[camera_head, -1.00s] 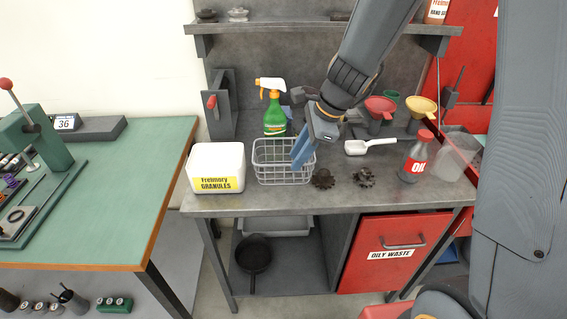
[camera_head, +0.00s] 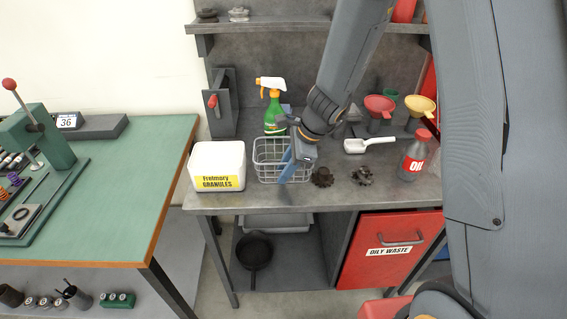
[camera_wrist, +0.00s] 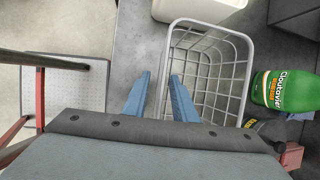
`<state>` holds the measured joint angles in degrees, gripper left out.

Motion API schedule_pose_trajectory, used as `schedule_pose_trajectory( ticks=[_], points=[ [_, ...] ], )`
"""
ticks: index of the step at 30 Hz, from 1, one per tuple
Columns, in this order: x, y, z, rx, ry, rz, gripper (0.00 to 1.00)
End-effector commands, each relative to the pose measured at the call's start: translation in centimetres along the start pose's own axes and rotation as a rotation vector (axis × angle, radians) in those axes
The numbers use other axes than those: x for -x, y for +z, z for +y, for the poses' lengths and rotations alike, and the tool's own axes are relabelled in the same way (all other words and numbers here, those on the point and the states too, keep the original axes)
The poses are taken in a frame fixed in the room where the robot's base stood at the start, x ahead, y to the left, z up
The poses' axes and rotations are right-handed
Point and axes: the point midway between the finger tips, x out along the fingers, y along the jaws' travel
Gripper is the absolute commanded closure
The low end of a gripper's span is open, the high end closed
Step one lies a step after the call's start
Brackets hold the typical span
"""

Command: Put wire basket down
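The grey wire basket (camera_head: 267,160) stands upright and empty on the metal workbench (camera_head: 330,194), between the white granules tub and two dark gears. My gripper (camera_head: 286,172) is at the basket's front right part, its blue fingers pointing down. In the wrist view the two blue fingers (camera_wrist: 160,78) are apart, one on each side of the rim of the basket (camera_wrist: 212,72). A gap shows between the fingers and the rim. My gripper hides part of the basket's right side in the head view.
The granules tub (camera_head: 217,167) is close on the left. A green spray bottle (camera_head: 273,110) stands behind the basket. Dark gears (camera_head: 322,177), a white scoop (camera_head: 369,145) and an oil bottle (camera_head: 416,156) are to the right. The bench's front edge is close to the basket.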

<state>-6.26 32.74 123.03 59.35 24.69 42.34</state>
Motion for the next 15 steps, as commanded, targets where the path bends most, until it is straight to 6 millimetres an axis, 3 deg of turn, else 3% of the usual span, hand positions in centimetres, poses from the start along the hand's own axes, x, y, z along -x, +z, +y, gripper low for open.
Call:
schedule_pose_trajectory(
  ticks=[15],
  points=[
    [-0.32,-0.15,0.06,-0.001,0.000,0.000,0.75]
  ],
)
